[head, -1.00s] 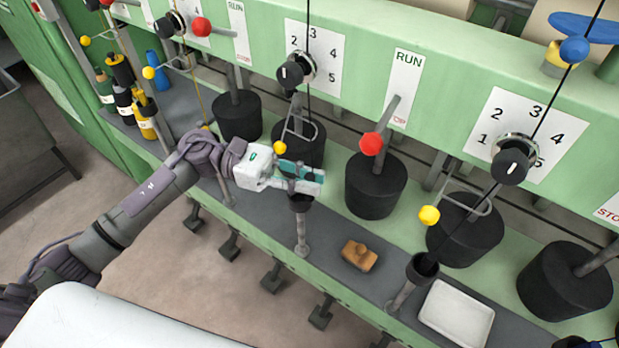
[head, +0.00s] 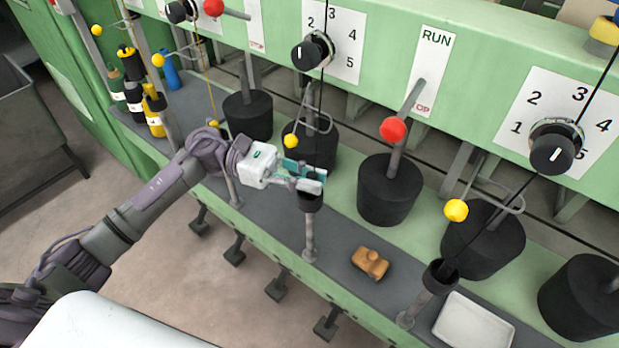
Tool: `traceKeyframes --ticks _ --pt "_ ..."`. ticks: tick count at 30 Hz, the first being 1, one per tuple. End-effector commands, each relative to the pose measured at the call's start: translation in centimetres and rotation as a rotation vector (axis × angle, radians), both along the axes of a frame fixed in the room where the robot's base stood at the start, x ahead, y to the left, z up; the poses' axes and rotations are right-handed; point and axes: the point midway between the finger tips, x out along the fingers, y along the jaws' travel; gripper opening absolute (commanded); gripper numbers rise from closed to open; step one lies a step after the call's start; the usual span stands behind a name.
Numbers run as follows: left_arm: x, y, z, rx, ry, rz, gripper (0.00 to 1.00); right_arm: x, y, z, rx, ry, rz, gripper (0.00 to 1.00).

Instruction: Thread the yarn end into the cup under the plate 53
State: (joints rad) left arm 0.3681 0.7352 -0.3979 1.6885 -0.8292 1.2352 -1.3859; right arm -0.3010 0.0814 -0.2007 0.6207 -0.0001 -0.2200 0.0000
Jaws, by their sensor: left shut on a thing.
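My left gripper (head: 312,178) reaches in from the left and is shut, its teal-padded fingertips just above a black cup (head: 311,201) on a grey post. The fingers hide part of the cup's mouth. A thin dark yarn (head: 325,52) runs down past the knob towards the gripper. Its end is too small to see at the fingers. I cannot make out a plate numbered 53. A second black cup (head: 440,276) stands farther right, with another dark yarn (head: 592,88) slanting down towards it. My right gripper is not in view.
Black spindle drums (head: 388,192) stand behind the cups. Yellow-ball wire guides (head: 456,210) and a red-ball lever (head: 394,130) stick out nearby. A brown block (head: 370,263) and white tray (head: 474,322) lie on the grey ledge. Several bobbins (head: 153,112) stand at left.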

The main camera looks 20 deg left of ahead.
Motion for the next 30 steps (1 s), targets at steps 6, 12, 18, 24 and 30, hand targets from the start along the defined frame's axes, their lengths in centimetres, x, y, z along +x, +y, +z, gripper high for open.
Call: traceKeyframes --ticks 6,12,18,24,30 --pt "0.0 0.0 0.1 0.0 0.0 0.0 0.27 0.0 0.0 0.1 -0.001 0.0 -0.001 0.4" --pt "0.0 0.0 0.1 0.0 0.0 0.0 0.46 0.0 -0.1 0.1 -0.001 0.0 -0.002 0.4" --pt "0.0 0.1 0.1 0.001 0.0 0.001 0.46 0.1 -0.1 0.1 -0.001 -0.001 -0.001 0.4" --pt "0.2 2.0 0.0 0.003 0.002 0.004 0.46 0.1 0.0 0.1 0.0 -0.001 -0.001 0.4" --pt "0.3 6.3 0.1 0.003 0.003 0.005 0.46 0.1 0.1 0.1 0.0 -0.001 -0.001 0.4"
